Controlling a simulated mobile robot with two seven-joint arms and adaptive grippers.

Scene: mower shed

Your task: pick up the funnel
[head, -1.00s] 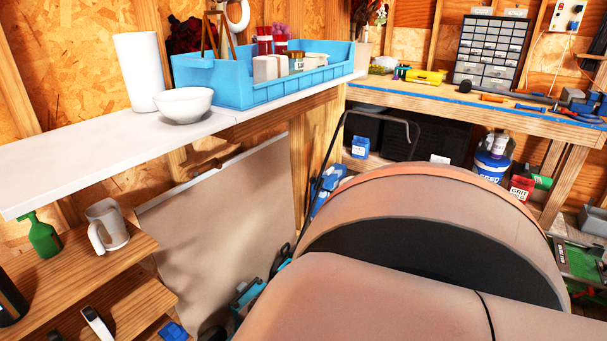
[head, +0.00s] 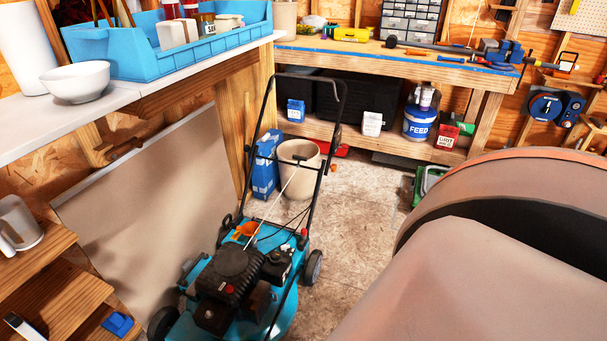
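A small orange object that looks like a funnel (head: 246,229) sits on the back of the blue lawn mower (head: 235,285), just behind its black engine. It is small in the view, so its exact seating is hard to tell. The mower stands on the floor with its black handle rising toward the workbench. Neither of my grippers is in view. A large tan rounded part, probably my own arm, fills the lower right and hides the floor there.
A beige bucket (head: 299,165) and a blue carton (head: 265,167) stand behind the mower. A workbench (head: 400,57) runs along the back. A white shelf (head: 30,135) with a white bowl (head: 76,82) and blue bin (head: 165,45) juts in at left. Floor right of the mower is clear.

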